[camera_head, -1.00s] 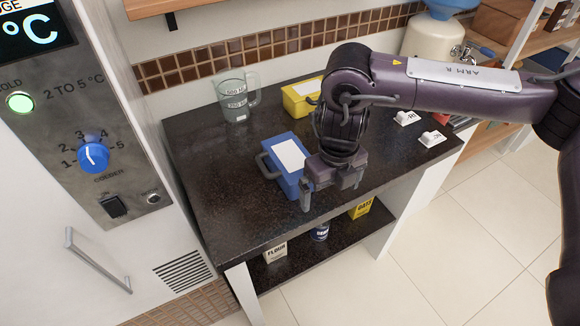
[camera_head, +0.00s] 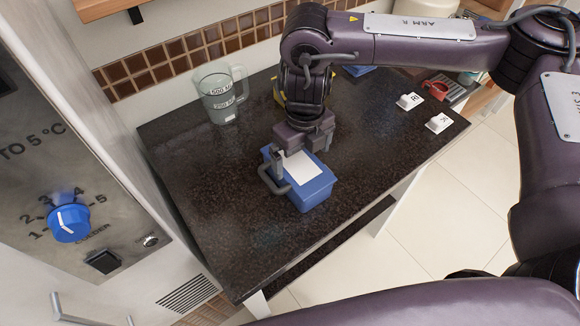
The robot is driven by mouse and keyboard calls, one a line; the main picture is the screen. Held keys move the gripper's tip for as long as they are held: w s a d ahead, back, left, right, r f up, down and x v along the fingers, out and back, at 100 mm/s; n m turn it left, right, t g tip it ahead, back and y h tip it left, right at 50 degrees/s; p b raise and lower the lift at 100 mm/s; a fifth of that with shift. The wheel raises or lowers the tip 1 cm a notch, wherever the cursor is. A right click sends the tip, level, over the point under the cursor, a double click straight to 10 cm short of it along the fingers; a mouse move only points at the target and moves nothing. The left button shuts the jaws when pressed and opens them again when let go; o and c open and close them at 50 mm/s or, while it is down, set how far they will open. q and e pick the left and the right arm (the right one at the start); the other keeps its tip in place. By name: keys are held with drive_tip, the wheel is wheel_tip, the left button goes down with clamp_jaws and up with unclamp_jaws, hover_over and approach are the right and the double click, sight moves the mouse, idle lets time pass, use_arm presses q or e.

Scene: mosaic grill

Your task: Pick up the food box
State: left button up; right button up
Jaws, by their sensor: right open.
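A blue food box (camera_head: 315,194) with a white label on its lid and a grey handle (camera_head: 270,180) on its left side sits on the dark speckled counter. My right gripper (camera_head: 303,152) points down at the far end of the box. Its jaws are open, with one finger close to the handle's far end and the other beyond the far right corner. I cannot tell whether a finger touches the box. My left gripper is not in view.
A clear measuring jug (camera_head: 220,97) stands at the back left. A yellow box (camera_head: 278,93) is mostly hidden behind my right wrist. The front counter (camera_head: 240,240) is clear; a fridge panel (camera_head: 60,170) borders the left.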

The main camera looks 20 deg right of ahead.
sight(297, 165)
drive_tip(key=shift+s+f, duration=0.2)
drive_tip(key=shift+f, duration=0.75)
drive_tip(key=f, duration=0.3)
drive_tip(key=w+a+f+p, duration=0.1)
drive_tip(key=shift+f, duration=0.4)
drive_tip(key=shift+d+f, duration=0.1)
drive_tip(key=shift+f, duration=0.2)
drive_tip(key=shift+c, duration=0.4)
drive_tip(key=c, duration=1)
